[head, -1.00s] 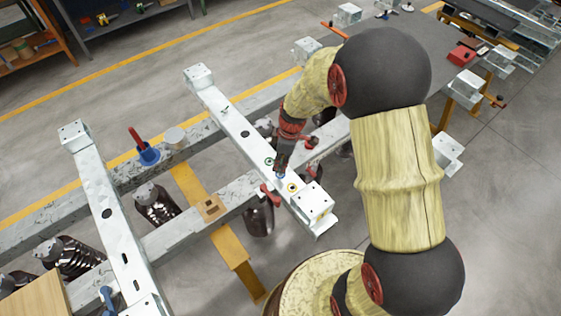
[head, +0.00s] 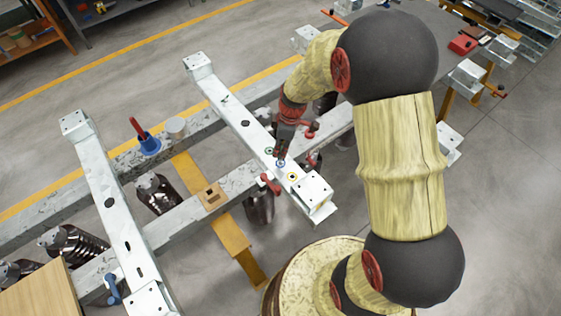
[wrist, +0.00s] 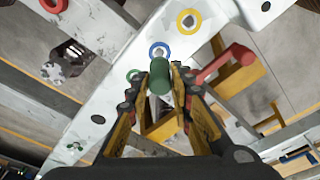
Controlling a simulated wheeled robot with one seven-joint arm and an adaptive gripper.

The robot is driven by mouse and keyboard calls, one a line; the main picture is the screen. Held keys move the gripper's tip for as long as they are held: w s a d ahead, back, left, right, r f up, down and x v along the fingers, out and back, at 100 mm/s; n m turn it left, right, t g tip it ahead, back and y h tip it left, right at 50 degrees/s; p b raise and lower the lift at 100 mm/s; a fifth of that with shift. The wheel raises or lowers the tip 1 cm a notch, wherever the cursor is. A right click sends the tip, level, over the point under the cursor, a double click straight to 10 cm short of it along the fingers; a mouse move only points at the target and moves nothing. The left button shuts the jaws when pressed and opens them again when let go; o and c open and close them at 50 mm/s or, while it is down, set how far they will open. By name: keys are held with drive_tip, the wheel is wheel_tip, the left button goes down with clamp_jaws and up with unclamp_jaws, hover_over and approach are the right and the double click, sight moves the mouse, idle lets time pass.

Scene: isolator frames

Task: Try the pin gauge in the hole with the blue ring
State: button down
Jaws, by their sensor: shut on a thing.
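The pin gauge (wrist: 160,78) has a green grip and a grey pin end. My gripper (wrist: 160,88) is shut on its green grip in the wrist view. The blue ring (wrist: 159,45) surrounds a hole in the pale steel beam (wrist: 110,95), just beyond the grip. The pin end overlaps the ring's hole in this view; I cannot tell whether it is inside or above. In the head view my gripper (head: 281,154) is right over the blue ring (head: 281,163), hiding the gauge.
A yellow-ringed hole (head: 292,177) and a green-ringed hole (head: 269,152) flank the blue one. A red clamp handle (wrist: 228,62) stands close to the right of my gripper in the wrist view.

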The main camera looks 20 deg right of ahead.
drive_tip(key=shift+r+p, duration=1.4)
drive_tip(key=shift+r, duration=1.3)
